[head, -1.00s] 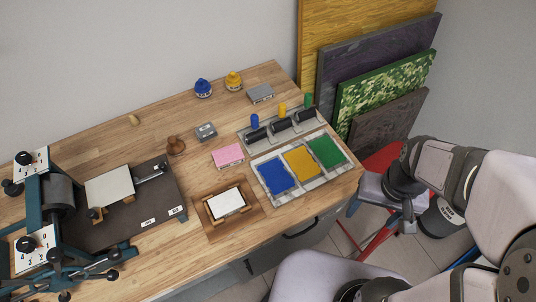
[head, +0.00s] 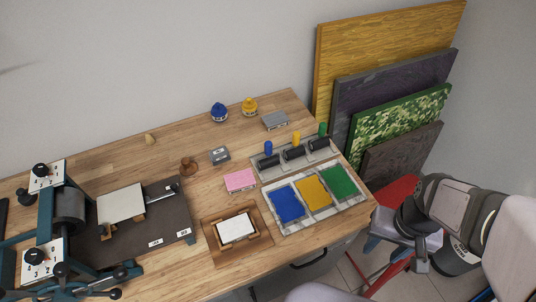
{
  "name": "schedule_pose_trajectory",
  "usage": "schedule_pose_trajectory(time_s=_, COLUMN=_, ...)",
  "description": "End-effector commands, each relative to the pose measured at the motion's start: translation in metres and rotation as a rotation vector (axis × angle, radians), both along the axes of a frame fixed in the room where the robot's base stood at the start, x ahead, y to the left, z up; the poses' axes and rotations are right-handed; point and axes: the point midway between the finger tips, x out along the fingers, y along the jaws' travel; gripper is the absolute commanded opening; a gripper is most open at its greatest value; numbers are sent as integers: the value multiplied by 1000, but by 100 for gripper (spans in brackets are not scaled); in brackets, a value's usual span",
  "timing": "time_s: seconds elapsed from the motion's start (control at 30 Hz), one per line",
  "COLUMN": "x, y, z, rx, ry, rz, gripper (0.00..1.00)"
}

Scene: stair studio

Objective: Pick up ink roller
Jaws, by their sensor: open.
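Three ink rollers lie side by side on a grey rack (head: 263,178) at the back right of the wooden table. Each has a dark roller and a coloured upright handle: a blue-handled ink roller (head: 269,148), a yellow-handled ink roller (head: 296,138) and a green-handled ink roller (head: 323,130). Nothing holds them. Parts of my arm show at the right, off the table's edge and away from the rollers. I cannot make out my gripper's fingers in the head view.
In front of the rollers is an ink tray (head: 318,211) with blue, yellow and green pads. A pink block (head: 240,181), a wooden frame (head: 215,238) and a press (head: 68,208) stand further left. Panels (head: 385,75) lean on the wall.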

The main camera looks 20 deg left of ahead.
Motion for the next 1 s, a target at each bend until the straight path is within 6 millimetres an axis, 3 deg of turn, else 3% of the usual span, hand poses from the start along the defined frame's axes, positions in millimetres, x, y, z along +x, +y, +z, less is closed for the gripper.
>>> schedule_pose_trajectory(time_s=0.27, x=10, y=4, z=-2, rx=0, ry=-9, rz=18, gripper=41)
schedule_pose_trajectory(time_s=0.47, x=61, y=31, z=-5, rx=0, ry=-63, rz=105, gripper=41)
schedule_pose_trajectory(time_s=0.67, x=132, y=99, z=-2, rx=14, ry=-153, rz=254, gripper=41)
schedule_pose_trajectory(time_s=0.8, x=170, y=162, z=5, rx=32, ry=-219, rz=365, gripper=41)
schedule_pose_trajectory(time_s=1.0, x=194, y=255, z=17, rx=71, ry=-304, rz=503, gripper=41)
